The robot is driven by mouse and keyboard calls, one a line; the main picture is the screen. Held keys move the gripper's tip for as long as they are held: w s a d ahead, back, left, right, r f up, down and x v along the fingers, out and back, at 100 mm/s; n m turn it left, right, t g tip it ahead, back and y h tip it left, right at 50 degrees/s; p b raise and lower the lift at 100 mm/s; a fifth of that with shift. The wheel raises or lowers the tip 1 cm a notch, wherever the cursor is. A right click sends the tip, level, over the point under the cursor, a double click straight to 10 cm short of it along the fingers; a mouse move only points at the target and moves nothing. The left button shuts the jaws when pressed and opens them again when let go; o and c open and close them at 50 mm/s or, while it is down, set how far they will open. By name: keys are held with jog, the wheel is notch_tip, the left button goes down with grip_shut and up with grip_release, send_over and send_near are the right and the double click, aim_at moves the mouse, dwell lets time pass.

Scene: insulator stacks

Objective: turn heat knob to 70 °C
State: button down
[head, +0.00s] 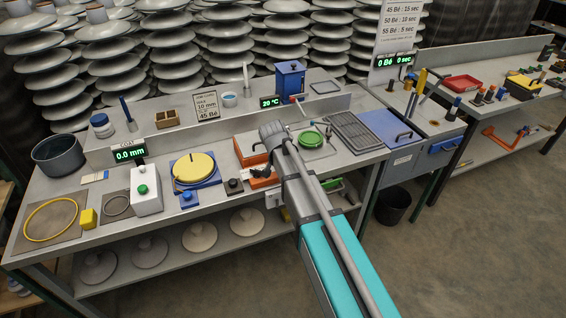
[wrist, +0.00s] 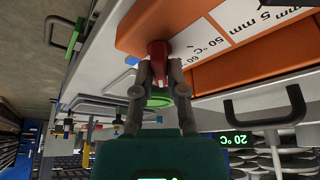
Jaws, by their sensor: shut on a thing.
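The red heat knob (wrist: 158,50) sits on the front of an orange unit (wrist: 210,30) in the wrist view. My gripper (wrist: 160,66) is shut on the knob, with one finger on each side. White scale labels beside the knob show 50 °C and part of another °C mark, upside down. The knob's exact pointer direction is hidden by the fingers. In the head view the orange unit (head: 247,151) is partly behind my arm, and the knob is hidden. A green display reading 20 °C (head: 270,102) stands behind it, and it also shows in the wrist view (wrist: 238,140).
A green round lid (head: 312,138) and a ribbed grey tray (head: 356,132) lie right of my arm. A blue unit with a yellow disc (head: 194,168) and a white box with a green button (head: 145,190) stand left. A black handle (wrist: 265,107) is near the unit.

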jog(key=c, duration=0.7)
grip_release()
jog(key=shift+n, duration=0.5)
